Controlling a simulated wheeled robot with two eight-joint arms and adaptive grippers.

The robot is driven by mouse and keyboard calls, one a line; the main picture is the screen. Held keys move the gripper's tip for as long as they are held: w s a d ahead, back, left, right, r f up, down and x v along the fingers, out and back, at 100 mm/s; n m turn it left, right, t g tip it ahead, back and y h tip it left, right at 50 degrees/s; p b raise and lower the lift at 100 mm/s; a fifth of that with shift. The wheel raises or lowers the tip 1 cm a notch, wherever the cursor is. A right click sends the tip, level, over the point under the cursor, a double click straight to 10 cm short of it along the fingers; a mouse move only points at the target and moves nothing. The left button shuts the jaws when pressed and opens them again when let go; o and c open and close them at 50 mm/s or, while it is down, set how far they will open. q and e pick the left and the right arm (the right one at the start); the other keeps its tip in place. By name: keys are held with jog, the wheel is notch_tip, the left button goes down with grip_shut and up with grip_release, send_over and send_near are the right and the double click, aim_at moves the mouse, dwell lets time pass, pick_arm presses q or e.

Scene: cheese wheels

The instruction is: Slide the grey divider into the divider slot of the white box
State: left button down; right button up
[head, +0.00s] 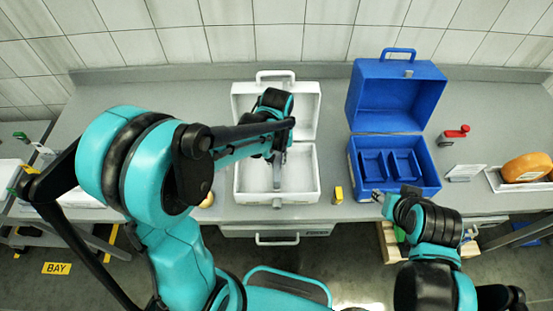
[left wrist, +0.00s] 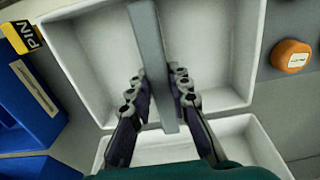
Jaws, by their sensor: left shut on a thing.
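The white box (head: 237,186) stands open on the counter, its lid (head: 310,104) raised at the back. My left gripper (head: 278,154) is over the box, pointing down. It is shut on the grey divider (head: 277,178), an upright narrow plate. In the left wrist view the divider (left wrist: 150,50) runs between the fingers (left wrist: 158,88), over the pale inside of the white box (left wrist: 215,45). I cannot tell whether its lower edge is in the slot, which is hidden. My right gripper (head: 384,198) is at the counter's front edge, before the blue box; its fingers are unclear.
An open blue box (head: 432,178) with inner compartments stands to the right. A yellow block (head: 338,195) sits between the boxes. A red-handled item (head: 457,132), a small card (head: 465,173) and an orange cheese wheel (head: 527,167) lie further right. Another orange wheel (left wrist: 291,56) is beside the white box.

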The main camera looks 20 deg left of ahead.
pick_arm(q)
jog(key=shift+f+b, duration=0.6)
jog(key=shift+f, duration=0.2)
jog(key=c, duration=1.3)
grip_release()
jog(key=shift+r, duration=0.1)
notch_tip(320, 180, up, 12)
jog(key=shift+f, duration=0.1)
jog(key=shift+s, duration=0.1)
jog(key=s+a+f+m+t+b, duration=0.1)
jog(key=s+f+t+b, duration=0.1)
jog(key=s, duration=0.1)
jog(key=s+a+f+m+t+b, duration=0.1)
jog(key=s+a+f+t+b, duration=0.1)
jog(key=s+f, duration=0.1)
jog(key=s+a+f+m+t+b, duration=0.1)
jog(key=s+f+t+b, duration=0.1)
jog(key=s+t+b, duration=0.1)
jog(key=shift+s+a+f, duration=0.2)
jog(key=shift+s+a, duration=0.15)
jog(key=shift+s, duration=0.2)
